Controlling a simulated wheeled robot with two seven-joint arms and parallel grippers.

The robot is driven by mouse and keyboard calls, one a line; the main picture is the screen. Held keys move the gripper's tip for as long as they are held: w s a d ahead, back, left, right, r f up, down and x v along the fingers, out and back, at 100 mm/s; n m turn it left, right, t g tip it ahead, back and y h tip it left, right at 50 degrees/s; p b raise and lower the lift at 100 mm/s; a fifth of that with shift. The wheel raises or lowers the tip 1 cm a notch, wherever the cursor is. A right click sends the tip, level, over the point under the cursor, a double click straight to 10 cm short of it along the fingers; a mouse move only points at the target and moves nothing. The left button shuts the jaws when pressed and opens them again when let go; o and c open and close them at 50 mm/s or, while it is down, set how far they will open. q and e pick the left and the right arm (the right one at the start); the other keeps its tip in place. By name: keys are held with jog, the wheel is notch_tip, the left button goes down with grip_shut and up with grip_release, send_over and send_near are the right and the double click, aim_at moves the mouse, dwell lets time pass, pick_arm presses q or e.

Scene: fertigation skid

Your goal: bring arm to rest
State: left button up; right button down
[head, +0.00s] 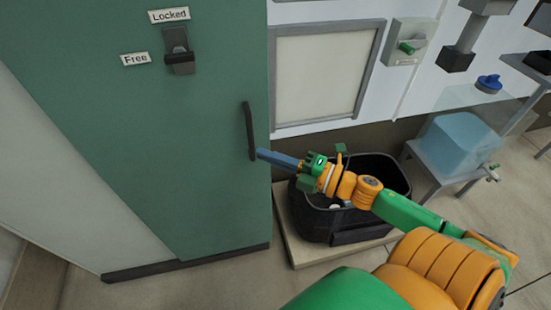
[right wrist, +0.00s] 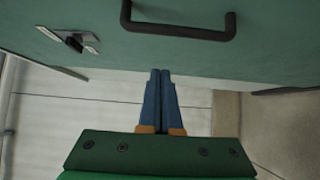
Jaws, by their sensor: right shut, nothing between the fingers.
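My right gripper (head: 262,154) is shut and empty. Its blue fingers point left, close to the black bar handle (head: 249,130) of the green cabinet door (head: 200,190) in the head view. In the right wrist view the shut fingers (right wrist: 160,75) lie below the handle (right wrist: 178,30) in the picture, with a visible gap between them. My right arm reaches in from the lower right, over a black bin. My left gripper is not in view.
A latch (head: 179,52) sits on the door between labels "Locked" (head: 169,14) and "Free" (head: 136,59). The black bin (head: 345,228) stands on a low base (head: 300,250) beside the cabinet. A blue translucent container (head: 462,143) is on a stand at right. Floor in front of the cabinet is clear.

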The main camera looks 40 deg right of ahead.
jog(key=s+d+f+m+h+p, duration=0.1)
jog(key=d+f+m+h, duration=0.5)
jog(key=d+f+m, duration=0.3)
jog(key=s+d+f+m+g+h+p, duration=0.1)
jog(key=s+f+m+g+h, duration=0.2)
jog(key=f, duration=0.5)
jog(key=s+d+f+m+g+h, duration=0.1)
jog(key=s+f+m+g, duration=0.15)
jog(key=s+f, duration=0.45)
jog(key=s+a+f+m+g+p, duration=0.1)
jog(key=s+a+f+m+g, duration=0.2)
jog(key=s+a+f, duration=0.4)
jog(key=s+a+f+m+g+y, duration=0.1)
jog(key=s+a+f+m+g, duration=0.3)
jog(key=s+f, duration=0.6)
jog(key=s+a+g, duration=0.2)
jog(key=s+a, duration=0.1)
jog(key=shift+s+a+p, duration=0.15)
jog(key=shift+p, duration=0.25)
